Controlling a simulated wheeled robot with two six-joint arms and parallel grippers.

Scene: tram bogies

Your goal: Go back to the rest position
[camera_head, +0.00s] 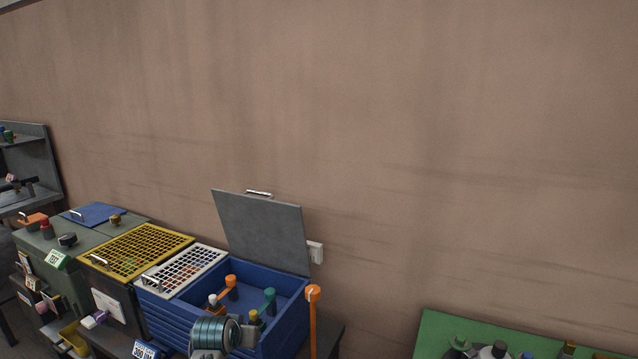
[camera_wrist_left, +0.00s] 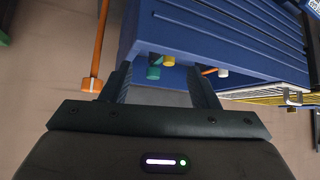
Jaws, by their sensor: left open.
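A blue box (camera_wrist_left: 225,40) fills much of the view beyond the fingers. In the head view, part of my arm shows low in front of the same blue box (camera_head: 284,320); the fingers cannot be made out there. The box's grey lid (camera_head: 262,232) stands open against the wall. Orange (camera_head: 231,281) and teal (camera_head: 269,296) knobbed tools stand inside it. My right gripper is not in view.
An orange post (camera_head: 313,315) stands at the box's right corner, close to the left gripper. A yellow grid cover (camera_head: 135,250), a white grid cover (camera_head: 185,268) and a green cabinet (camera_head: 45,255) lie left. A green board (camera_head: 440,335) with several items is at lower right.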

